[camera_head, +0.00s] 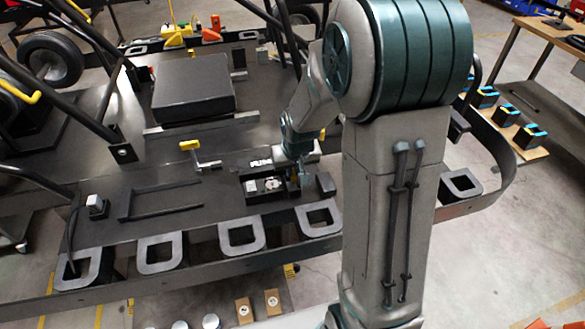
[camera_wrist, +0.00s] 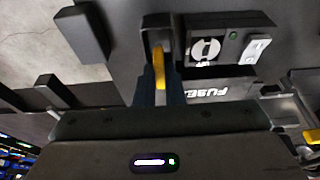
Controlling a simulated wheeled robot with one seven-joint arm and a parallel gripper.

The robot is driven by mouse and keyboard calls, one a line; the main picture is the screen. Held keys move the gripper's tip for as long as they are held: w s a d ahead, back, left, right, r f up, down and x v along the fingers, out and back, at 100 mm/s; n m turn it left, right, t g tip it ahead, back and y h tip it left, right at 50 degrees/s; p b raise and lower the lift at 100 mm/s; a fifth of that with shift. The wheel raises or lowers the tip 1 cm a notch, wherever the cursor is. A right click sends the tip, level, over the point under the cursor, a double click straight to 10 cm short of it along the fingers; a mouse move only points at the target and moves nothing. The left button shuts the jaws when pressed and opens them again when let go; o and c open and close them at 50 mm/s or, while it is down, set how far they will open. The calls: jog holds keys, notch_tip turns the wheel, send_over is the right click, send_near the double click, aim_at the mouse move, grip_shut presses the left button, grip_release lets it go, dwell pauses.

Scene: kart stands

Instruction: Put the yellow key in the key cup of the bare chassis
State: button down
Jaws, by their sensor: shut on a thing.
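My gripper (camera_wrist: 158,86) is shut on the yellow key (camera_wrist: 159,66), which stands up between its two dark fingertips in the wrist view. The key is at the mouth of a black, open-sided key cup (camera_wrist: 148,24). I cannot tell how deep the key sits in it or whether it touches the bottom. In the head view my gripper (camera_head: 293,180) reaches down at the right end of a black panel (camera_head: 250,190) on the chassis floor (camera_head: 160,180). My arm hides part of that area.
Beside the cup are a round white socket (camera_wrist: 206,50), a white rocker switch (camera_wrist: 257,48) and a FUSE label (camera_wrist: 208,92). A black box (camera_head: 193,88) lies farther back. Dark frame tubes rise at the left.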

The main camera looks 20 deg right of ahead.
jog(key=c, duration=1.5)
grip_release()
jog(key=shift+o, duration=0.2)
jog(key=shift+r, duration=0.1)
jog(key=v, duration=1.3)
jog(key=shift+r+b, duration=0.35)
jog(key=shift+b, duration=0.1)
jog(key=shift+s, duration=0.15)
jog(key=s, duration=1.6)
jog(key=shift+s+a, duration=0.15)
jog(key=shift+s, duration=0.05)
